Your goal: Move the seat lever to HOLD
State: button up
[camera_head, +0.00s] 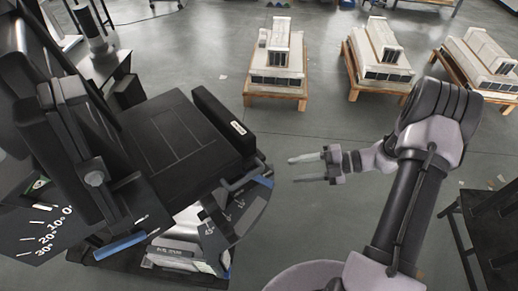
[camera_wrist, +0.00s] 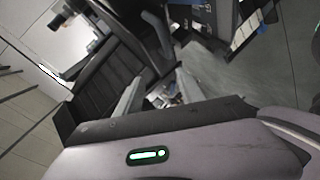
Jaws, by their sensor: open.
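A black seat (camera_head: 175,140) stands at the left in the head view, with its padded cushion and backrest. On its near side is a curved panel (camera_head: 243,208) with small marks too small to read. A grey lever-like bar (camera_head: 238,183) sticks out there beside the cushion; I cannot tell which mark it points at. My gripper (camera_head: 294,170) is open and empty, pointing left, to the right of the lever and apart from it. The wrist view shows the dark ribbed seat (camera_wrist: 103,75) tilted, beyond the grey fingers (camera_wrist: 152,90).
A scale plate with degree numbers (camera_head: 45,240) stands at the lower left, near a blue-edged part (camera_head: 120,246). Pale models on wooden pallets (camera_head: 275,92) stand at the back. A dark table (camera_head: 485,225) is at the right. The floor between seat and pallets is clear.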

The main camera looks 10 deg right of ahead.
notch_tip(320, 180, down, 8)
jog(key=d+r+m+t+y, duration=0.1)
jog(key=d+m+t, duration=0.15)
jog(key=m, duration=0.45)
jog(key=m+t, duration=0.6)
jog(key=m, duration=0.5)
send_near(264, 180)
jog(key=shift+h, duration=0.3)
jog(key=b+x, duration=0.3)
jog(key=x, duration=0.7)
jog(key=shift+s+a+r, duration=0.1)
jog(key=shift+r, duration=0.05)
grip_shut()
